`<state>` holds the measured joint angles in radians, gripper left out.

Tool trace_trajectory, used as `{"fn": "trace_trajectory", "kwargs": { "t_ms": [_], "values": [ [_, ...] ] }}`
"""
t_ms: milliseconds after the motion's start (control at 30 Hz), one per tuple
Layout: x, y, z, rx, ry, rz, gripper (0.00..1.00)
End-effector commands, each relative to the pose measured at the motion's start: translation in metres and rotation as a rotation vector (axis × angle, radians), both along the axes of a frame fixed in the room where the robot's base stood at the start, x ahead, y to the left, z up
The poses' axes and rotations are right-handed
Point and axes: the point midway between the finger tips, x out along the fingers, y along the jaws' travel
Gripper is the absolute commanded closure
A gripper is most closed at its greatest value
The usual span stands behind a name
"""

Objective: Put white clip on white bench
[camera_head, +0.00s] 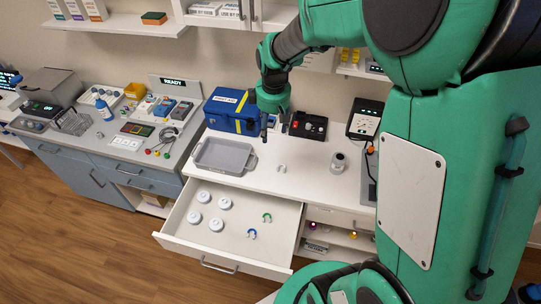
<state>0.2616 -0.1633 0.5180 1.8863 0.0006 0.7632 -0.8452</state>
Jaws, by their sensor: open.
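A small white U-shaped clip (281,168) lies on the white bench (310,184), right of the grey tray. My gripper (274,130) is open, with its dark fingers pointing down. It is over the back part of the bench, beside the blue first aid box, and appears empty. In the picture the clip is below and slightly right of the fingertips, apart from them. A green clip (267,217) and a blue clip (252,233) lie in the open drawer.
A grey tray (225,172) and a blue first aid box (232,113) stand at the bench's left. The open drawer (232,255) juts out in front, holding several white round pieces.

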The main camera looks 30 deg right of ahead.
Motion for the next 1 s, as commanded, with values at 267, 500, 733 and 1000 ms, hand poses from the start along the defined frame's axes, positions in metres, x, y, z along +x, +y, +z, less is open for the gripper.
{"fn": "trace_trajectory", "kwargs": {
  "t_ms": [267, 500, 733, 1000],
  "values": [
    [-0.054, 0.053, 0.089, 0.02, -0.113, -0.157, 0.43],
    [-0.115, 0.093, 0.142, 0.065, -0.205, -0.292, 0.43],
    [-0.178, 0.122, 0.172, 0.128, -0.287, -0.418, 0.43],
    [-0.23, 0.141, 0.183, 0.196, -0.347, -0.524, 0.43]
  ]
}}
